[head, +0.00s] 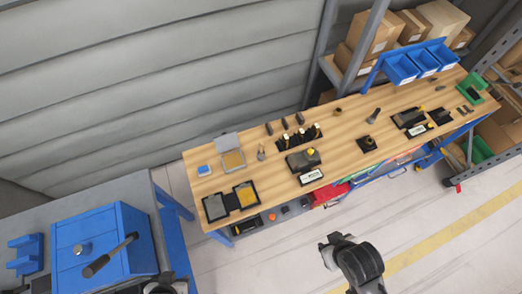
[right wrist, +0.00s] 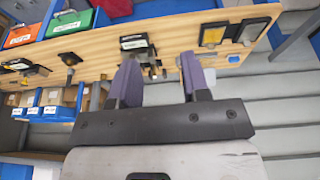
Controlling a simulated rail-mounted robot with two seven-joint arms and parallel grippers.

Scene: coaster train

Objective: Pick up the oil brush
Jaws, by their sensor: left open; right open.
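I cannot tell for certain which small item is the oil brush. In the head view, a black rack (head: 298,139) on the wooden bench holds several small upright pieces with pale tops. A dark pot-like piece (head: 367,145) stands to its right, and a small grey upright piece (head: 261,152) to its left. My left gripper (head: 165,286) is barely in view at the bottom edge, by the blue cabinet, apart from the bench items. In the right wrist view, my right gripper (right wrist: 155,78) has its purple fingers apart with nothing held; bench items show beyond them.
The wooden bench (head: 225,222) stands along the grey wall. A blue cabinet (head: 95,235) with a dark-handled lever (head: 110,256) stands at left. My dark arm link (head: 352,260) is over clear floor.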

